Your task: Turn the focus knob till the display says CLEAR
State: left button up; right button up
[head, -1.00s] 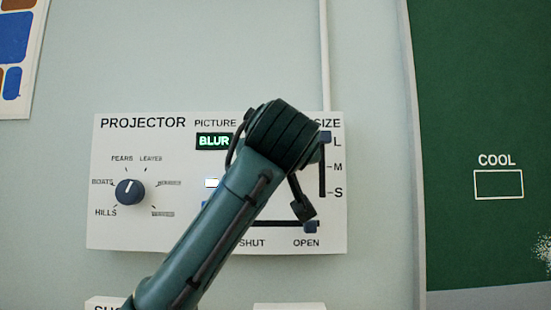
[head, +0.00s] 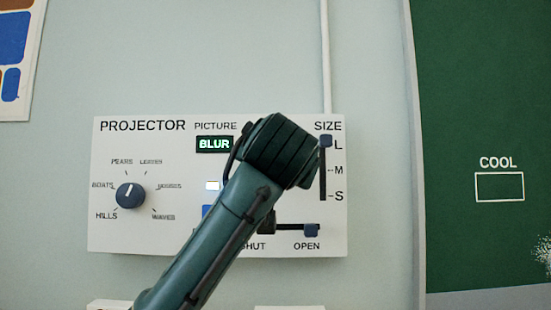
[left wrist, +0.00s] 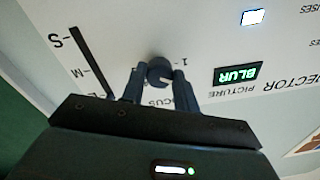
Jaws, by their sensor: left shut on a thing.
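The white projector panel (head: 110,235) is on the wall. Its display (head: 214,144) reads BLUR in green letters; it also shows upside down in the left wrist view (left wrist: 237,75). In the left wrist view the dark blue round focus knob (left wrist: 158,68) sits between the fingers of my left gripper (left wrist: 159,80), which are shut on it, above a partly covered FOCUS label. In the head view my left arm hides the knob and fingertips. My right gripper is in neither view.
The panel has a picture knob (head: 130,195) pointing near PEARS, a SIZE slider (head: 326,141) at L, and a SHUT/OPEN slider (head: 311,230) at OPEN. A green board (head: 480,90) marked COOL stands to the right.

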pick_arm(q)
jog(key=shift+m+p, duration=0.3)
jog(key=shift+m, duration=0.8)
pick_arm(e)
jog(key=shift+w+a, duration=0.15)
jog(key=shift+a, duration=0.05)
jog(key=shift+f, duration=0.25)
pick_arm(q)
jog(key=o, duration=1)
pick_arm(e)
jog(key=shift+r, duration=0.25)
pick_arm(q)
jog(key=shift+s, duration=0.15)
jog(key=shift+s+d+f+b, duration=0.1)
jog(key=shift+s+b, duration=0.4)
jog(key=shift+s, duration=2.75)
jog(key=shift+s+d+f+b, duration=0.1)
jog(key=shift+s+b, duration=0.35)
jog(key=shift+s, duration=2.75)
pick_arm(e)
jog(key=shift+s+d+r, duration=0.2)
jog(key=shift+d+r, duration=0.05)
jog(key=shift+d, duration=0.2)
